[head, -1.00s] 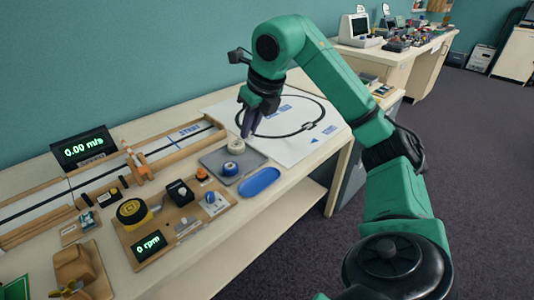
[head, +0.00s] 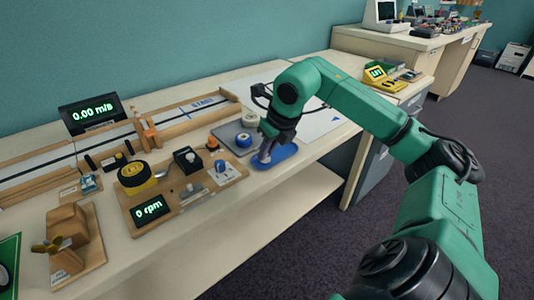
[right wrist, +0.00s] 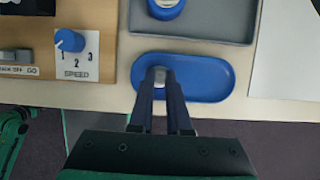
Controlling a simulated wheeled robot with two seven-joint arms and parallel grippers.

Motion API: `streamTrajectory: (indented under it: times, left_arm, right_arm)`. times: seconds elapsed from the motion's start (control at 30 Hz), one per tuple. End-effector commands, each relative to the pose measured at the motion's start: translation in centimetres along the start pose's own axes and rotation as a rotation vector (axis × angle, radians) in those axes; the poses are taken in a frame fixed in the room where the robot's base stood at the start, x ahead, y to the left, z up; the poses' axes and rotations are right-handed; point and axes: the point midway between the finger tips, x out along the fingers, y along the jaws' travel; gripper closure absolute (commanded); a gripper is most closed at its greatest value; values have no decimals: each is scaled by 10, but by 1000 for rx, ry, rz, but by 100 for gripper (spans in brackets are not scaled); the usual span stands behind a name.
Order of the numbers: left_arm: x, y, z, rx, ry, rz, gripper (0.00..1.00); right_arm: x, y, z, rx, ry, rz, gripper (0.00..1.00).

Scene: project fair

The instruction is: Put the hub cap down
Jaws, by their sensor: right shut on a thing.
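My right gripper (head: 265,160) points down at the blue oval dish (head: 287,153) near the table's front edge. In the right wrist view the dish (right wrist: 212,82) lies below the fingertips (right wrist: 162,82), which are over its left part. The gripper is shut on a small grey piece, seemingly the hub cap (right wrist: 159,76); only a bit of it shows between the fingers. I cannot tell whether it touches the dish. My left gripper is not in view.
Behind the dish is a grey tray (head: 226,134) with a blue wheel (head: 243,140) and a pale wheel (head: 250,120). Left of it stands a wooden board with a speed knob (head: 221,165) and an rpm display (head: 149,209). A white sheet (head: 312,124) lies at the right.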

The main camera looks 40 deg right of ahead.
Motion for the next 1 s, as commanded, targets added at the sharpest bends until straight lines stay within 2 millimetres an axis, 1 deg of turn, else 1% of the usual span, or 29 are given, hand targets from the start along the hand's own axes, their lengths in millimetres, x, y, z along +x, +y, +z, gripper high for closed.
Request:
streamTrajectory:
  times: [0.27,0.3,0.33,0.37,0.63,0.77,0.8,0.87,0.93,1.0]
  left_arm:
    - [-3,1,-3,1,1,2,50]
    - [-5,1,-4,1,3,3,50]
    - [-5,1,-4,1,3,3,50]
    - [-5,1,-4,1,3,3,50]
    - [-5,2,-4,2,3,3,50]
    - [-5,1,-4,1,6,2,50]
    - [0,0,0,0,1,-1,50]
    - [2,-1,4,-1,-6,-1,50]
    - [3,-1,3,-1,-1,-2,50]
    - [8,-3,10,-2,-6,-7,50]
  right_arm:
    - [3,0,-1,0,1,0,100]
    - [2,0,-1,0,1,0,73]
    - [2,0,-1,0,1,0,62]
    - [2,0,-1,0,1,0,54]
    - [2,0,-1,0,1,0,54]
    - [-1,0,0,0,1,0,54]
    - [-5,0,1,0,0,-1,54]
    - [-15,-1,1,0,-1,-2,54]
    - [-31,-1,1,1,-2,-3,54]
    - [-51,-1,2,1,-3,-4,54]
